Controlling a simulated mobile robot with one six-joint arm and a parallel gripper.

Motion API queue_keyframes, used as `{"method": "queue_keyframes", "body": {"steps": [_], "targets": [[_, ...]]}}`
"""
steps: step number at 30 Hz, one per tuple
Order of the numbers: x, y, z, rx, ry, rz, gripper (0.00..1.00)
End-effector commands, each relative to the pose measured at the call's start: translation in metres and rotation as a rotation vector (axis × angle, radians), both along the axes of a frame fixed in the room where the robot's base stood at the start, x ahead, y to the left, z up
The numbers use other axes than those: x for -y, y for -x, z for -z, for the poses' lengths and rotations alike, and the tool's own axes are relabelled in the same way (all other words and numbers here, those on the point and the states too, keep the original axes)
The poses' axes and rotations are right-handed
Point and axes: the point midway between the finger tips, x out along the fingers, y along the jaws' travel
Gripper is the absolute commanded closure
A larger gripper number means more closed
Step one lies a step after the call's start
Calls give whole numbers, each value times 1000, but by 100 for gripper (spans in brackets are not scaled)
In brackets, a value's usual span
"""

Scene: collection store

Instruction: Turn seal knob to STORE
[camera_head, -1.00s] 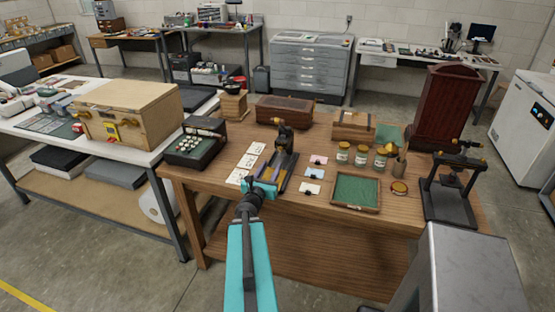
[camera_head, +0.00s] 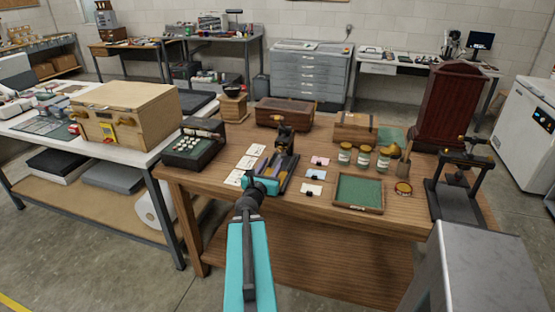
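I cannot make out a knob marked STORE for certain. A pale wooden case (camera_head: 140,105) stands on the white table at left, with brass-coloured fittings on its front. A small yellow-and-red fitting (camera_head: 108,130) sits on that front, too small to read; it may be the seal knob. My gripper (camera_head: 263,182), on its teal arm, is over the front edge of the brown wooden table, well to the right of the case. Its fingers are seen from behind, so their opening does not show. I see nothing clearly held.
The brown table (camera_head: 330,215) carries a dark microscope-like instrument (camera_head: 285,140) just beyond my gripper, white cards (camera_head: 245,163), jars (camera_head: 363,156), a green-lined tray (camera_head: 383,205) and a black press (camera_head: 455,200). A dark box with pale buttons (camera_head: 193,148) stands between case and gripper.

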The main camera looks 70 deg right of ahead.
Motion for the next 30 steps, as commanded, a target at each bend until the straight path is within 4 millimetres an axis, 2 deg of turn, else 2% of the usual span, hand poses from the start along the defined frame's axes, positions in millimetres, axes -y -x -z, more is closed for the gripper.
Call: {"method": "queue_keyframes", "body": {"steps": [6,24,30], "targets": [[4,0,2,2,3,-3,62],[32,-2,2,3,3,-2,62],[52,-3,-2,0,2,-2,62]]}}
